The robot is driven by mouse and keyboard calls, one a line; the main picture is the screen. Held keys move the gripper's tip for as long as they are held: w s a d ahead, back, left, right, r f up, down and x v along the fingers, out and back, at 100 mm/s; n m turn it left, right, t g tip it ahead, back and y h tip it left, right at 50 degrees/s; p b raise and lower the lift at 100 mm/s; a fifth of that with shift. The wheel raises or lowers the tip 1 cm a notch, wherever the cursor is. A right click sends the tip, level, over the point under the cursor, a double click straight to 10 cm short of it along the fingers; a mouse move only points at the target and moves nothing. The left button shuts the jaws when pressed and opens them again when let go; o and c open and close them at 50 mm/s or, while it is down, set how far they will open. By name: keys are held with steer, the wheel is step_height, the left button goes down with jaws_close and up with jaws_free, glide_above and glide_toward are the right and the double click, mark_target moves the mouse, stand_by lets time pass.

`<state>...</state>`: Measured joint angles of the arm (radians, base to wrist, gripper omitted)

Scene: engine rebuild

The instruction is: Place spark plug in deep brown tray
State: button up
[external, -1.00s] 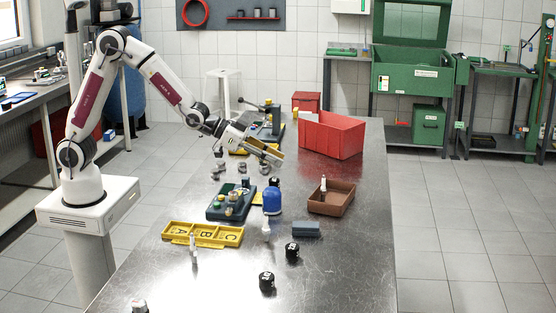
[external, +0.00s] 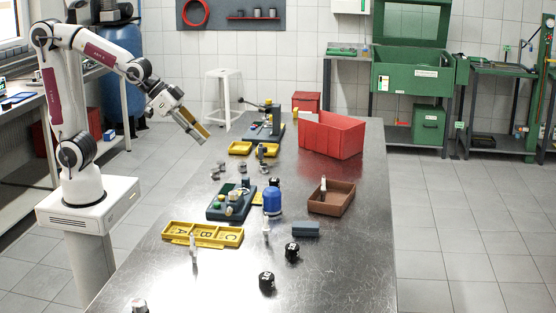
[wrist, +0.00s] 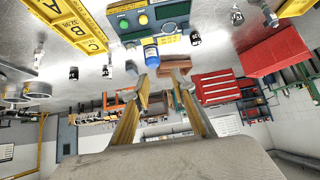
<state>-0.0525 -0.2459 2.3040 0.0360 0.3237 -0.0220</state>
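The brown tray (external: 342,204) sits on the right side of the bench in the external view. A slim white part that looks like a spark plug (external: 323,185) stands upright inside it, towards its left side. Two similar white parts stand on the bench, one (external: 193,249) by the lettered yellow tray and one (external: 266,232) below the blue cylinder. My gripper (external: 204,135) is raised at the far left edge of the bench, well away from the tray. In the wrist view my gripper's fingers (wrist: 165,100) are spread wide with nothing between them.
A red bin (external: 335,140) stands behind the brown tray. The lettered yellow tray (external: 205,235), a green fixture (external: 222,208), a blue cylinder (external: 272,202), a grey block (external: 305,229) and black caps (external: 267,281) occupy the bench. Its front right is clear.

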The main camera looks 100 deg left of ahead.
steer(key=s+d+f+g, duration=0.1)
steer(key=s, duration=0.9)
steer(key=s+d+g, duration=0.1)
steer(key=s+g, duration=0.1)
steer(key=s, duration=0.9)
steer(key=shift+s+d+f+m+h, duration=0.3)
steer(key=shift+f, duration=0.1)
